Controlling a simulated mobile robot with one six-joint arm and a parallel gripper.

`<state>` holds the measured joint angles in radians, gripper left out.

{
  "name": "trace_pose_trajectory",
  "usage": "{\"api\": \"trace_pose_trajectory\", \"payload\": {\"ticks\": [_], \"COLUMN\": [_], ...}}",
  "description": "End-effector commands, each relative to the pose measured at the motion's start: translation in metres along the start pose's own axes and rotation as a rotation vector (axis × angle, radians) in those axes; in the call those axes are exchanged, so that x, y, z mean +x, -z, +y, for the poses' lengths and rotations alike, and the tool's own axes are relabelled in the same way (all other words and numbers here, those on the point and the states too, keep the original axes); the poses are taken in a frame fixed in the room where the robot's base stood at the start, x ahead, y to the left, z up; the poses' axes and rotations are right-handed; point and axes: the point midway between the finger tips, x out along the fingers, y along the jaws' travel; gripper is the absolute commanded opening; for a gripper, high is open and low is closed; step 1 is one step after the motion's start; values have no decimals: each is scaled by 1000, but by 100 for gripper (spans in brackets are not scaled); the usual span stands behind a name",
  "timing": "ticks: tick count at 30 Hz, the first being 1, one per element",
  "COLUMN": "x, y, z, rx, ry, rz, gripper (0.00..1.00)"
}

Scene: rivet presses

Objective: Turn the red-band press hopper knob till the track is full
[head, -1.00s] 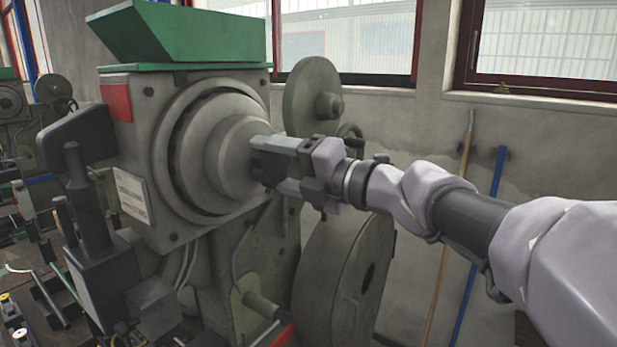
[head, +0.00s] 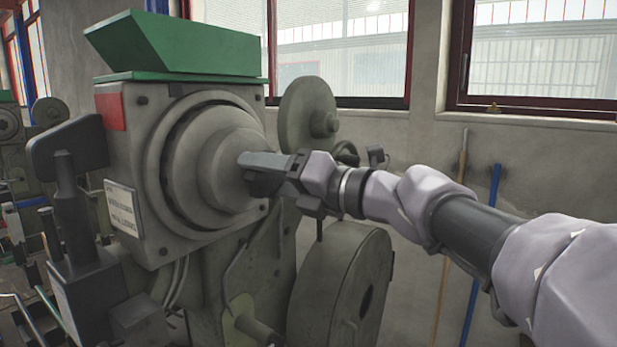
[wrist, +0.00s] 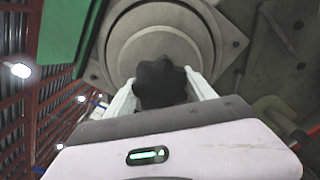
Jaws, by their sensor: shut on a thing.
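The press (head: 115,175) with a red band (head: 110,111) on its upper left corner stands at the left in the head view. A green hopper (head: 175,45) sits on top of it. A large round stepped grey hub (head: 215,170) is on its front face. My gripper (head: 248,172) is at the hub's centre, shut on a knob. In the wrist view the dark lobed knob (wrist: 162,84) sits between both fingers, in front of the round hub (wrist: 155,40). In the head view the fingers hide the knob. The track and its fill cannot be made out.
A big grey wheel (head: 345,290) and a smaller disc (head: 305,115) are right of and behind the press. A dark lever block (head: 75,240) stands at left. A wooden pole (head: 450,240) and a blue pole (head: 482,240) lean on the wall.

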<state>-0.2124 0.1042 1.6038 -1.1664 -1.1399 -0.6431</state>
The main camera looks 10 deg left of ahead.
Motion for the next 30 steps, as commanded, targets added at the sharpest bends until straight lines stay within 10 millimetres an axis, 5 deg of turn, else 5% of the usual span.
{"api": "trace_pose_trajectory", "payload": {"ticks": [7, 8, 11, 23, 30], "x": [0, 0, 0, -9, -73], "y": [0, 0, 0, -1, -4], "z": [0, 0, 0, 0, 1], "rx": [1, 1, 1, 2, 2], "ry": [0, 0, 0, 2, 5], "rz": [1, 1, 1, -1, -4], "gripper": [23, 65, 85, 85, 85]}}
